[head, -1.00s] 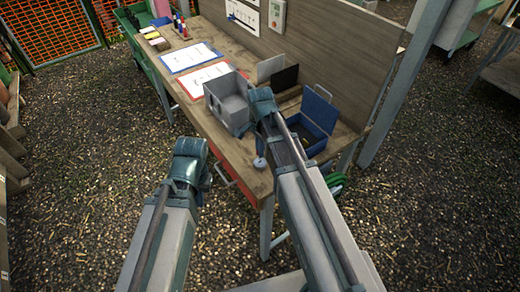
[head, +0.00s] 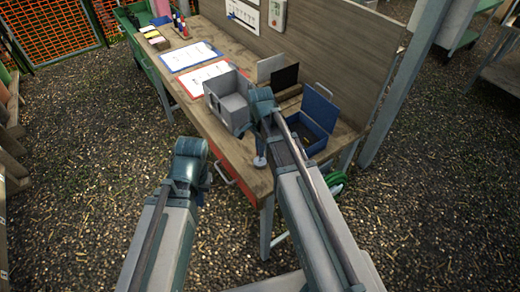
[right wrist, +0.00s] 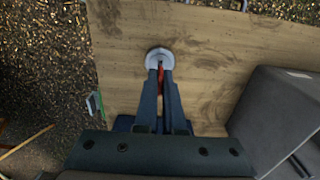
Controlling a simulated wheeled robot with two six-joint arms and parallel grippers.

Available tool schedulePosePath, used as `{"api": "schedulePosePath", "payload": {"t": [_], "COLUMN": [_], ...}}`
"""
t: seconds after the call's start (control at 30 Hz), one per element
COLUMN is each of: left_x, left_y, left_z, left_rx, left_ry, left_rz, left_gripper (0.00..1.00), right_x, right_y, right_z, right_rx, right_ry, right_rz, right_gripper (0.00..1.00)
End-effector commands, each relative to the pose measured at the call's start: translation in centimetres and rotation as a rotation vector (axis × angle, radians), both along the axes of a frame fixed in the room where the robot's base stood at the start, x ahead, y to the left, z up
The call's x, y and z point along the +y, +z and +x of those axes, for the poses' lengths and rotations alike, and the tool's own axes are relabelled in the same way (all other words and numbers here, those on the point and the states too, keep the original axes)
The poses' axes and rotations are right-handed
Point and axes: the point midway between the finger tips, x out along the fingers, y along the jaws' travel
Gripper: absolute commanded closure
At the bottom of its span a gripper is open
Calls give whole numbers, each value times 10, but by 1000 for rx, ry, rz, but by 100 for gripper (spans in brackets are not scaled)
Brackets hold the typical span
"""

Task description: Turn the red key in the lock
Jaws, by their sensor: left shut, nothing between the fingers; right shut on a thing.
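The red key (right wrist: 160,77) shows in the right wrist view as a narrow red strip between my right fingers. A round pale grey lock (right wrist: 158,55) is at the fingertips, on the wooden table top; it also shows near the table's front corner in the head view (head: 259,162). My right gripper (right wrist: 160,70) is shut on the key and over the lock; the fingers hide most of the key, so its angle cannot be told. My left gripper (head: 207,181) is shut and empty, apart from the table over the gravel, its fingers mostly hidden by the arm.
On the wooden table (head: 238,155) a grey open box (head: 226,98) stands close to my right arm. A blue open case (head: 319,107) lies right of the arm. Two clipboards (head: 192,56) lie further back. A wooden panel (head: 340,50) rises along the table's back.

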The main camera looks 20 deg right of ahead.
Motion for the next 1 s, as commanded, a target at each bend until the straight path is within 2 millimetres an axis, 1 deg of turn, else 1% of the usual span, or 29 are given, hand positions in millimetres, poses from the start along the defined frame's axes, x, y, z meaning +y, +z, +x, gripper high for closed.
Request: {"api": "schedulePosePath", "payload": {"t": [0.47,0.87,1.0], "left_x": [0,0,0], "left_y": [-17,-18,-21], "left_z": [0,0,0], "left_rx": [0,0,0], "left_ry": [0,0,0], "left_rz": [0,0,0], "left_gripper": [100,100,100], "right_x": [0,0,0], "right_y": [-17,-18,-21], "right_z": [0,0,0], "right_rx": [0,0,0], "right_ry": [0,0,0], "right_rz": [0,0,0], "right_gripper": [100,100,100]}}
